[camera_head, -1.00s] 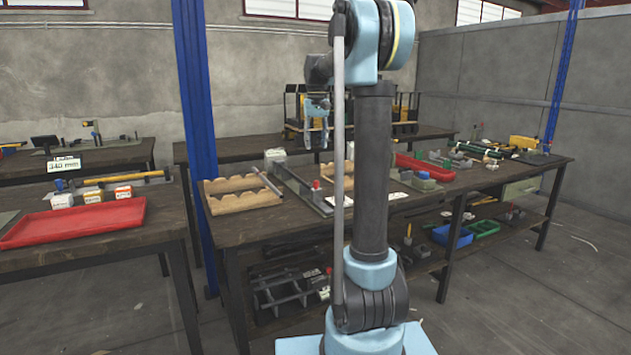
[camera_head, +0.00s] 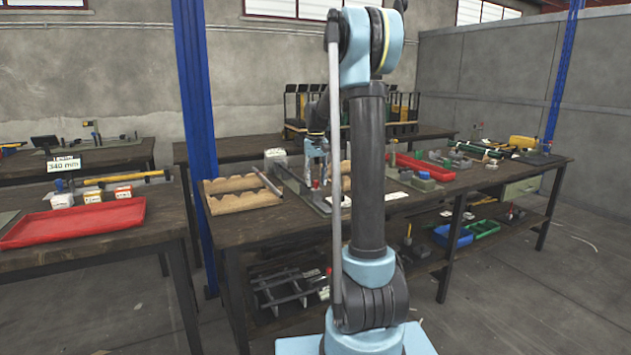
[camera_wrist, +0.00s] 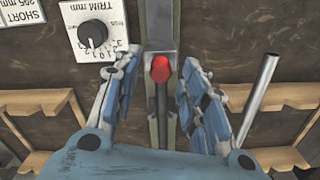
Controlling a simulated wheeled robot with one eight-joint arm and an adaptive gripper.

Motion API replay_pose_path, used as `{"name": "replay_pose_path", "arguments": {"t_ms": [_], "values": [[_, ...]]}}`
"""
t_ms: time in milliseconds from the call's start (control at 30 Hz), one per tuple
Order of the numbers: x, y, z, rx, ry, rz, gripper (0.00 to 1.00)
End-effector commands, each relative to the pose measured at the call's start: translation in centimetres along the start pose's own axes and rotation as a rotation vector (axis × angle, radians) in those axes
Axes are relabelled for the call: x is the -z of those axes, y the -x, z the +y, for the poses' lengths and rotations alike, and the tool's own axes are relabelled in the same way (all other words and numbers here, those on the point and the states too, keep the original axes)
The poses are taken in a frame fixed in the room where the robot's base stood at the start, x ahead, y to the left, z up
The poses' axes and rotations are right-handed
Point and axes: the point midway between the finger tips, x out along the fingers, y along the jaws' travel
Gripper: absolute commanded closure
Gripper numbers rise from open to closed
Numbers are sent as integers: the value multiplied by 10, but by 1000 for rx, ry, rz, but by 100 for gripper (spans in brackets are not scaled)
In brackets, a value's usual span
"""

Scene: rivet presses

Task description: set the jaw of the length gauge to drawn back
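The length gauge shows in the wrist view as a narrow metal rail (camera_wrist: 161,20) running up the picture, with a red knob (camera_wrist: 160,68) on it, taken to be on the jaw. In the head view the gauge (camera_head: 299,190) lies on the middle bench, and the red knob (camera_head: 316,184) is just below my gripper (camera_head: 316,155). In the wrist view my gripper (camera_wrist: 159,67) is open, one finger on each side of the knob, with gaps on both sides. The jaw's exact position along the rail is unclear; my arm hides part of the gauge in the head view.
A TRIM mm dial (camera_wrist: 93,32) and a SHORT 205 mm label (camera_wrist: 20,12) sit left of the rail. Wooden racks (camera_wrist: 40,103) flank it, with a metal rod (camera_wrist: 258,95) leaning at right. A red tray (camera_head: 425,170) stands further right on the bench.

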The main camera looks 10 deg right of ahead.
Motion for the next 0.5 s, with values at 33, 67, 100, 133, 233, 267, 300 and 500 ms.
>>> {"name": "replay_pose_path", "arguments": {"t_ms": [33,67,100,133,233,267,300,500], "values": [[0,-1,0,0,0,0,61],[0,-2,0,0,0,0,61],[0,-2,0,0,0,0,61],[0,-2,0,0,0,0,61],[0,-2,0,0,0,0,61],[0,-2,0,0,0,0,61],[0,-2,0,0,0,0,63],[0,-2,0,0,0,0,100]]}}
